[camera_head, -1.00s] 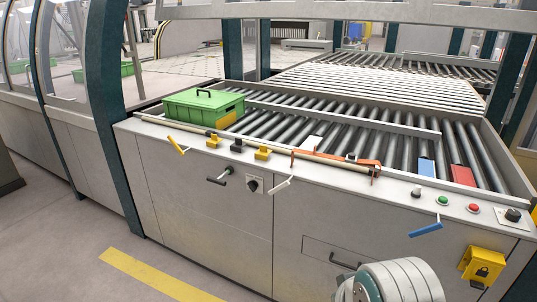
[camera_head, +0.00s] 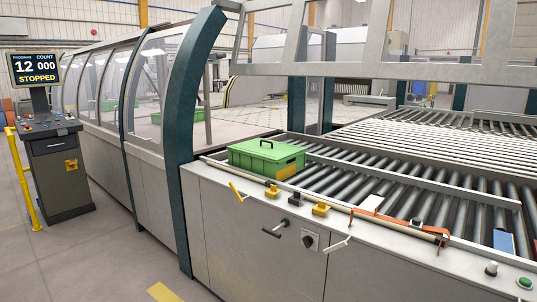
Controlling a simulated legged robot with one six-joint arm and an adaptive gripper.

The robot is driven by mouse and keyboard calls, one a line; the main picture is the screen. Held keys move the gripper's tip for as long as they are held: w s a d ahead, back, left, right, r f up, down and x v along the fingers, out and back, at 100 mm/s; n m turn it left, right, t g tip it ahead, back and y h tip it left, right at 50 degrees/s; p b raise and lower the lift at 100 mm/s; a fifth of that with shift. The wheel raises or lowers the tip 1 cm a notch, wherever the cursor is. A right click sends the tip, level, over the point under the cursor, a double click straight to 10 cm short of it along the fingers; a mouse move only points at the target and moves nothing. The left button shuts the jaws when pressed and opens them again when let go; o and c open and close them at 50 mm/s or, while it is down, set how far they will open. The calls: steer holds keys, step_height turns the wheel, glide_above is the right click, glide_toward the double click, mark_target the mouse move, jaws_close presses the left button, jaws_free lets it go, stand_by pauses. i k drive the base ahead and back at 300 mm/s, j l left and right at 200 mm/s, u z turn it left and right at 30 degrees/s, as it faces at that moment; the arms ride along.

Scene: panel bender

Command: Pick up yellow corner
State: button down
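Two small yellow corner pieces sit on the grey ledge of the machine, in front of the green box: a left one (camera_head: 272,192) and a right one (camera_head: 320,209). A small black piece (camera_head: 295,199) of similar shape sits between them. The green box (camera_head: 266,156) has a handle and a yellow patch on its right side. My gripper is not in view.
A long pole (camera_head: 330,199) with an orange strap lies along the ledge behind the corner pieces. A control console (camera_head: 55,150) stands at left beside a yellow rail. Floor is open in front.

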mark_target(320, 210)
steer(key=i+j+z, duration=0.35)
steer(key=i+j, duration=1.6)
